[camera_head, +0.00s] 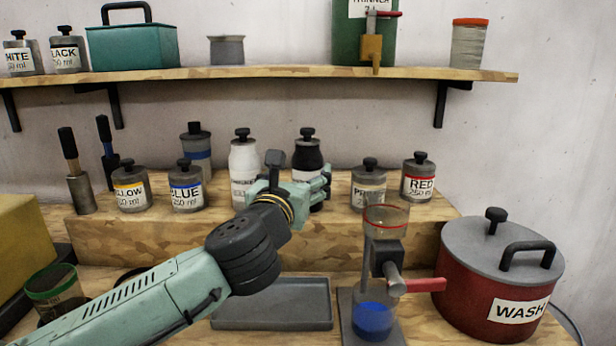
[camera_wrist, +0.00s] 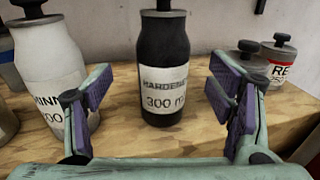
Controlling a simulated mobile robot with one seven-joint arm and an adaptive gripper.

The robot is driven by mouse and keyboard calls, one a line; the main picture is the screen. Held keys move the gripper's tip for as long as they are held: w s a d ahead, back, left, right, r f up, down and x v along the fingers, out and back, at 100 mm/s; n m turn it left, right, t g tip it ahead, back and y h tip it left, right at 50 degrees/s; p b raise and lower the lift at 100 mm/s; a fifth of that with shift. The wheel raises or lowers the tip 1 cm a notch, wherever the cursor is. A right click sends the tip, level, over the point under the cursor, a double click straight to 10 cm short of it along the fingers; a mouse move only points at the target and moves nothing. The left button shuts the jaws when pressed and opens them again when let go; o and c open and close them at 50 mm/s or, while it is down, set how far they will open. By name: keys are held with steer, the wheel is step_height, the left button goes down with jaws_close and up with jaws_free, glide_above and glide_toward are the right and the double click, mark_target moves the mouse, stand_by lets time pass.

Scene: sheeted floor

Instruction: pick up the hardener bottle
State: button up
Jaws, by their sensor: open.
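The hardener bottle (camera_wrist: 165,62) is black with a white label reading 300 ml and a black knobbed cap. In the wrist view it stands upright on the wooden step, straight ahead and roughly centred between my fingers. In the head view the bottle (camera_head: 308,155) stands on the raised step, its lower part partly hidden by my gripper. My gripper (camera_wrist: 160,110) is open, with purple pads on both sides and nothing between them. The bottle looks a little beyond the fingertips; contact is not visible. My gripper (camera_head: 300,190) also shows in the head view.
A white bottle (camera_wrist: 48,70) stands close beside my left finger. Paint tins stand to the right, including the red one (camera_head: 418,178). A viscosity-cup stand (camera_head: 387,225), grey tray (camera_head: 275,305) and red wash pot (camera_head: 480,290) are in front. A shelf (camera_head: 280,73) runs above.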

mark_target(304, 168)
steer(key=p+x, duration=0.1)
steer(key=x, duration=0.2)
steer(key=p+x, duration=0.1)
steer(key=x, duration=0.2)
steer(key=shift+d+r, duration=0.2)
steer(key=shift+r, duration=0.05)
steer(key=shift+w+f, duration=0.15)
steer(key=shift+w, duration=0.15)
steer(key=shift+c, duration=0.5)
steer(key=c, duration=1.5)
steer(key=shift+c, duration=0.4)
